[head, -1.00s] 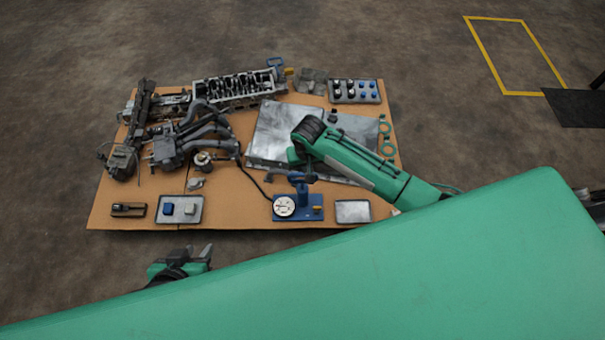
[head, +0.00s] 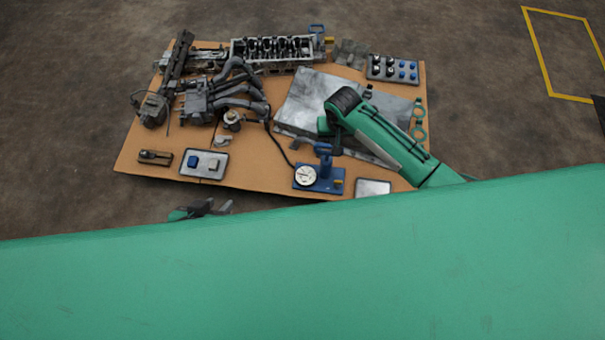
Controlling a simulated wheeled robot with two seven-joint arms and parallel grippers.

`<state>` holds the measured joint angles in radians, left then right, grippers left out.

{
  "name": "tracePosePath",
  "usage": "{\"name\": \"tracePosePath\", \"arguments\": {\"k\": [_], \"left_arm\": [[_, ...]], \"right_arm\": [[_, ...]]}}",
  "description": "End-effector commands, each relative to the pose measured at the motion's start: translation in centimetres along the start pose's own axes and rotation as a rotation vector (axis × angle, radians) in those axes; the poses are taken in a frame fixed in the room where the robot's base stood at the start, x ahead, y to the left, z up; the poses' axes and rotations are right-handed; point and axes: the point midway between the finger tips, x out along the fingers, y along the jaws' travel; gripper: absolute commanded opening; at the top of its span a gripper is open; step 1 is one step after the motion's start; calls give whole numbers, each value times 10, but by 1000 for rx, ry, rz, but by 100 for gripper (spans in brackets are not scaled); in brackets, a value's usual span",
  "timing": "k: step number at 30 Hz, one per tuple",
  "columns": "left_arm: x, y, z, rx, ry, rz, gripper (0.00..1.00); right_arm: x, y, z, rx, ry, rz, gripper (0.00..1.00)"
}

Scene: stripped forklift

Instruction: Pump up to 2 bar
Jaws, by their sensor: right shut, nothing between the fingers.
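The blue hand pump (head: 319,180) stands on the cardboard mat near its front edge. Its round white gauge (head: 305,176) faces up; the needle is too small to read. A dark hose (head: 279,147) runs from the pump towards the manifold parts. My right gripper (head: 333,149) is shut and empty, close to the top of the pump by its blue handle (head: 323,149). Its fingers are largely hidden, and I cannot tell whether they touch the handle. My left gripper (head: 212,207) looks open and empty, in front of the mat's front edge, partly hidden by my green body.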

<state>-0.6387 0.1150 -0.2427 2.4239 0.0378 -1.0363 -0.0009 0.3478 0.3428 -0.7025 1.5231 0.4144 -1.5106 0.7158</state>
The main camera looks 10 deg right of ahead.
Motion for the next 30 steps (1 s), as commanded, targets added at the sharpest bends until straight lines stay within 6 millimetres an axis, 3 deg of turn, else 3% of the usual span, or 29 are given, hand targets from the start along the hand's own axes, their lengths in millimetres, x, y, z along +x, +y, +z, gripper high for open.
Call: {"name": "tracePosePath", "arguments": {"k": [12, 16, 24, 30], "left_arm": [[0, 0, 0, 0, -1, 0, 32], [3, -2, 4, -1, -18, -5, 32], [22, -17, 34, -9, -144, -39, 32], [36, -31, 61, -21, -257, -68, 32]], "right_arm": [[0, 0, 1, -1, 0, -1, 0], [2, -7, 14, -21, 0, -23, 0], [1, -26, 87, -128, 41, -138, 0], [-11, -14, 143, -182, 98, -175, 0]]}}
